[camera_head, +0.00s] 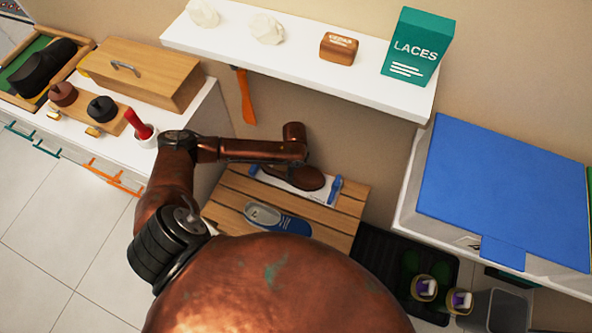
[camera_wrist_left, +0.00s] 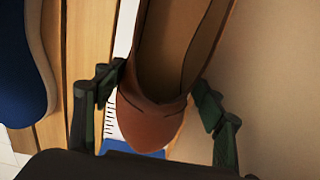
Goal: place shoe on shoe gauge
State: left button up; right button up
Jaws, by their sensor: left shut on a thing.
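A brown shoe (camera_head: 311,179) is over the white shoe gauge (camera_head: 325,196) on the slatted wooden bench. The gauge has blue end pieces and runs along the back of the bench. My left gripper (camera_wrist_left: 158,98) is shut on the brown shoe (camera_wrist_left: 153,125), one finger on each side of its toe part. In the left wrist view the gauge's scale marks and a blue end (camera_wrist_left: 130,148) show under the shoe. I cannot tell whether the shoe touches the gauge. My arm hides part of the shoe in the head view. My right gripper is not in view.
A blue shoe (camera_head: 278,219) lies in front of the gauge on the bench (camera_head: 345,203). A white shelf (camera_head: 300,70) with a teal laces box (camera_head: 417,47) hangs above. A blue-lidded box (camera_head: 505,190) stands right, and a black tray (camera_head: 385,262) lies below it.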

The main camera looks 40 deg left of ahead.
pick_arm(q)
jog(key=shift+f, duration=0.35)
jog(key=shift+r, duration=0.1)
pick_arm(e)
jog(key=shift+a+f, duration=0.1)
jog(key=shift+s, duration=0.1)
pick_arm(q)
jog(key=o, duration=1.4)
jog(key=shift+o, duration=0.2)
notch_tip(320, 180, up, 12)
jog(key=p, duration=0.4)
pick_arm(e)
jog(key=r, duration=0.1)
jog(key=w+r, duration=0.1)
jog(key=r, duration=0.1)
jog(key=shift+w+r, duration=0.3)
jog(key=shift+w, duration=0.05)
